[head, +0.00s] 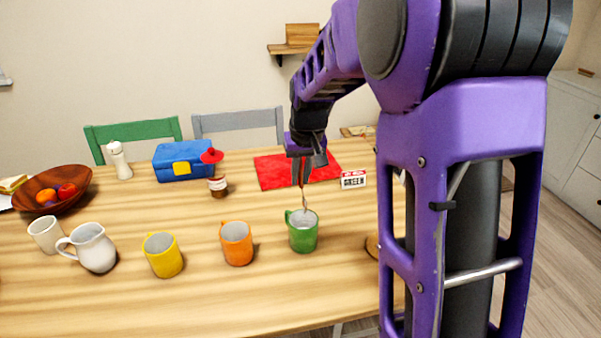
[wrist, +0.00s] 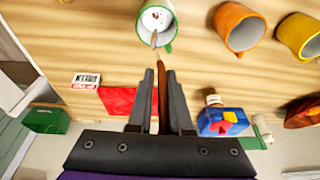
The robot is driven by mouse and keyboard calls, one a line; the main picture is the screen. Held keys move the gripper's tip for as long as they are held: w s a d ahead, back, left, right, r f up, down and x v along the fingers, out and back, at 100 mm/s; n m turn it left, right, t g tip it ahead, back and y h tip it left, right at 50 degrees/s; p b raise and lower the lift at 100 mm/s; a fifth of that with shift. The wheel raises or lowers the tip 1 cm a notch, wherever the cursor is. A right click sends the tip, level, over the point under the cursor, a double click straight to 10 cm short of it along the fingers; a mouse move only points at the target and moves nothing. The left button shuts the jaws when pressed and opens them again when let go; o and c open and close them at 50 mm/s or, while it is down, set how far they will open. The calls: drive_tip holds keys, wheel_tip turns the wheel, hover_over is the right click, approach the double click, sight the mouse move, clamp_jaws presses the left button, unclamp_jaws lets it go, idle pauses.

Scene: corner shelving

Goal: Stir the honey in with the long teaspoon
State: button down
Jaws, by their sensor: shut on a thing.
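My gripper (head: 306,160) is shut on the long teaspoon (head: 304,197), a thin brownish spoon pointing down. In the wrist view the spoon (wrist: 155,98) runs between the fingers towards the green mug. The green mug (head: 303,235) stands upright on the table below my gripper. The spoon's lower end reaches the mug's opening; its tip is hard to make out. The wrist view looks into the mug (wrist: 172,42), which has a pale inside with small dark and reddish specks. A small brown jar with a white band (head: 218,188), perhaps the honey, stands further back.
An orange mug (head: 237,245), a yellow mug (head: 163,256) and a white jug (head: 94,250) stand left of the green mug.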

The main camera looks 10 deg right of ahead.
drive_tip(key=shift+f+b, duration=0.85)
drive_tip(key=shift+f, duration=0.7)
wheel_tip(320, 180, down, 7)
drive_tip(key=shift+r, duration=0.1)
drive_tip(key=shift+a, duration=0.15)
